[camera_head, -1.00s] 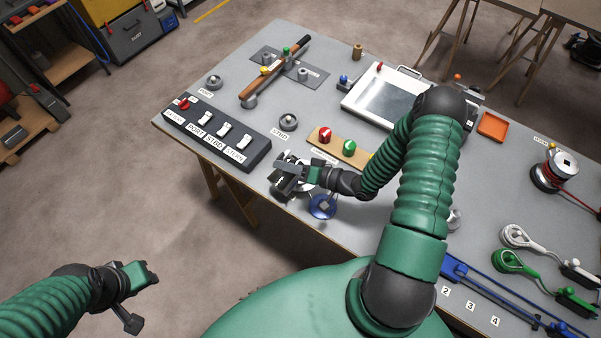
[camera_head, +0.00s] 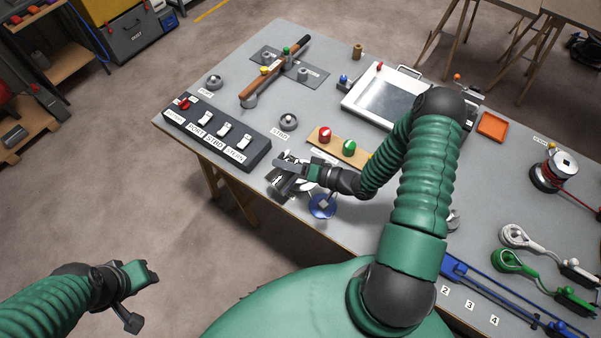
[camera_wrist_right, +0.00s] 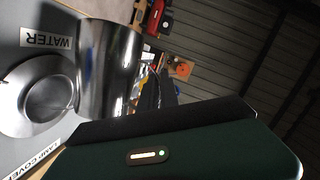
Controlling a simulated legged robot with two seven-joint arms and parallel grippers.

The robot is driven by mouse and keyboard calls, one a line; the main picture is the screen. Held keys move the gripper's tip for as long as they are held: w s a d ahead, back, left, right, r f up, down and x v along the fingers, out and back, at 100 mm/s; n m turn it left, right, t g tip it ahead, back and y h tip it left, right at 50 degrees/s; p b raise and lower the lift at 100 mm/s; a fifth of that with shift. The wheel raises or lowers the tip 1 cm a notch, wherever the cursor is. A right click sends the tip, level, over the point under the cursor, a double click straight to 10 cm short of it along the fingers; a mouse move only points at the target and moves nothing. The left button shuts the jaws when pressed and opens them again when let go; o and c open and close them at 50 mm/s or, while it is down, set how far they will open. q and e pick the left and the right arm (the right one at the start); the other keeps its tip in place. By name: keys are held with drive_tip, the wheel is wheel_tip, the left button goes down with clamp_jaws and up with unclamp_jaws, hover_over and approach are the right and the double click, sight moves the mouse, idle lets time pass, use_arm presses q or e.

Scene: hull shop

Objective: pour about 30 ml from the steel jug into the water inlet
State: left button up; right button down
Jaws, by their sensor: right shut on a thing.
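The steel jug (camera_wrist_right: 108,65) is a shiny cylinder held in my right gripper (camera_head: 286,178). In the head view the gripper covers most of the jug, and only bright steel parts show around the fingers. In the right wrist view the water inlet (camera_wrist_right: 38,95), a round metal dish beside a "WATER" label, lies close beside the jug. The jug looks tilted; its mouth and any liquid cannot be made out. The inlet cannot be told apart under the gripper in the head view. My left gripper (camera_head: 142,295) is open and empty, off the table at lower left.
A dark switch box (camera_head: 215,135) stands left of my right gripper. A wooden strip with red and green knobs (camera_head: 337,146) lies just behind it. A blue round part (camera_head: 322,206) is close in front.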

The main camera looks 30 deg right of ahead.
sight(274, 183)
drive_tip(key=shift+s+a, duration=0.15)
drive_tip(key=shift+a, duration=0.45)
drive_tip(key=shift+f+m, duration=0.1)
drive_tip(key=shift+m, duration=0.2)
idle(0.9)
drive_tip(key=shift+s+a+r, duration=0.15)
drive_tip(key=shift+a+r, duration=0.1)
drive_tip(key=shift+s+a+f+n+b, duration=0.25)
drive_tip(key=shift+a+f+n+b, duration=0.3)
drive_tip(key=shift+f+n, duration=0.35)
drive_tip(key=shift+s+a+r+n+g+h+p, duration=0.1)
drive_tip(key=shift+a+r+n+g+h+p, duration=0.15)
drive_tip(key=shift+h+p, duration=0.2)
drive_tip(key=shift+s+a+n+g+h, duration=0.15)
drive_tip(key=shift+a+n+g+h, duration=0.2)
drive_tip(key=shift+n, duration=0.4)
drive_tip(key=shift+a+f+n+h, duration=0.15)
drive_tip(key=shift+f+n+h, duration=0.05)
drive_tip(key=shift+n+h, duration=0.1)
drive_tip(key=shift+s+p, duration=0.1)
drive_tip(key=shift+p, duration=0.2)
